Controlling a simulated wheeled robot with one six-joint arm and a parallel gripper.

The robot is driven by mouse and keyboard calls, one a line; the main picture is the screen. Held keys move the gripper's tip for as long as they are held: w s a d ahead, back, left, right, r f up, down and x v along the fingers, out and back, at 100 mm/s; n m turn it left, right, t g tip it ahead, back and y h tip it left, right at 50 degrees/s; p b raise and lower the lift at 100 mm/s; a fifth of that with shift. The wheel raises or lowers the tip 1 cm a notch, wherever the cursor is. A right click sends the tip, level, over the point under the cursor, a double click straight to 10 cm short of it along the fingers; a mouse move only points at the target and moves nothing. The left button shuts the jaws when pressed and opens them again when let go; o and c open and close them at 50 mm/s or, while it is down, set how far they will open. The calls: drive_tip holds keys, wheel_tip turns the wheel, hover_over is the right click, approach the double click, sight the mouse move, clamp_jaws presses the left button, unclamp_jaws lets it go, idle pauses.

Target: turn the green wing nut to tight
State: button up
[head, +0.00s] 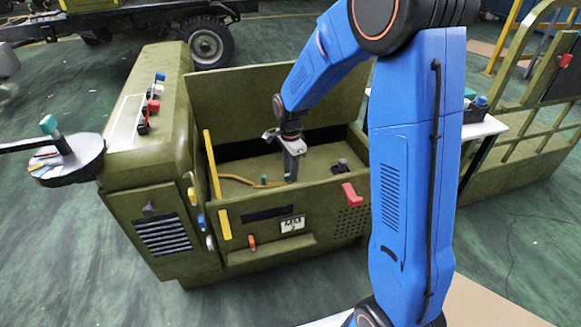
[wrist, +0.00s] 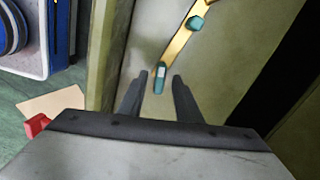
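My gripper (head: 291,168) reaches down into the open bay of the olive chassis. In the wrist view its two dark fingers (wrist: 160,76) are apart. A small teal-green piece with a pale patch (wrist: 160,80) shows between the fingertips, with a gap on each side. It looks like a wing nut at the lower end of a yellow strip (wrist: 180,38). A second teal-green piece (wrist: 197,22) sits further up that strip. In the head view one green piece (head: 264,179) shows left of my gripper; the other seems hidden by it. I cannot tell how tight either is.
The bay's front wall (head: 325,193) carries a red latch (head: 350,194). A dark knob (head: 342,165) stands right of my gripper inside the bay. A yellow upright bar (head: 212,165) is at the left. A round tray (head: 65,165) stands outside at far left.

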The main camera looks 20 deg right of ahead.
wheel_tip(320, 180, up, 17)
drive_tip(key=shift+r, duration=0.2)
idle(0.4)
drive_tip(key=shift+s, duration=0.1)
drive_tip(key=s+d+r+n+t, duration=0.1)
drive_tip(key=s+n, duration=0.7)
drive_tip(key=s, duration=0.8)
drive_tip(key=s+d+r+n+t, duration=0.1)
drive_tip(key=s+d+n+t, duration=0.2)
drive_tip(key=s, duration=1.4)
drive_tip(key=d+n, duration=0.2)
drive_tip(key=n, duration=0.3)
drive_tip(key=shift+s+d+r+t, duration=0.2)
drive_tip(key=shift+d+r+t, duration=0.15)
drive_tip(key=shift+d+t, duration=0.05)
